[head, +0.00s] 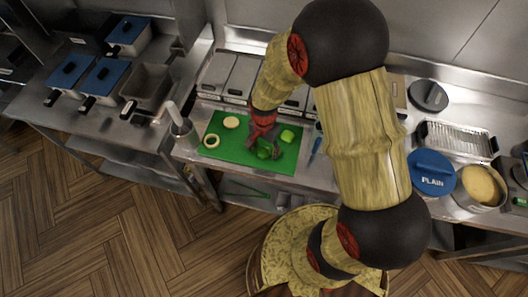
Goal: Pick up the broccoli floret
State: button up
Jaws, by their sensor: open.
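A dark green piece that looks like the broccoli floret (264,150) lies on the green cutting board (227,154), close to the board's front edge. My gripper (264,145) reaches down over the board, its dark fingers open right at this piece and partly hiding it. I cannot tell whether the fingers touch it or stand around it.
On the board are a pale ring (211,141), a pale round slice (231,122) and a bright green piece (287,136) close right of my gripper. A blue-handled tool (315,150) lies right of the board. A metal container (184,133) stands left. Lidded pans line the back.

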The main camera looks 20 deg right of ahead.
jog(key=c, duration=0.3)
jog(key=c, duration=0.6)
jog(key=shift+r, duration=0.1)
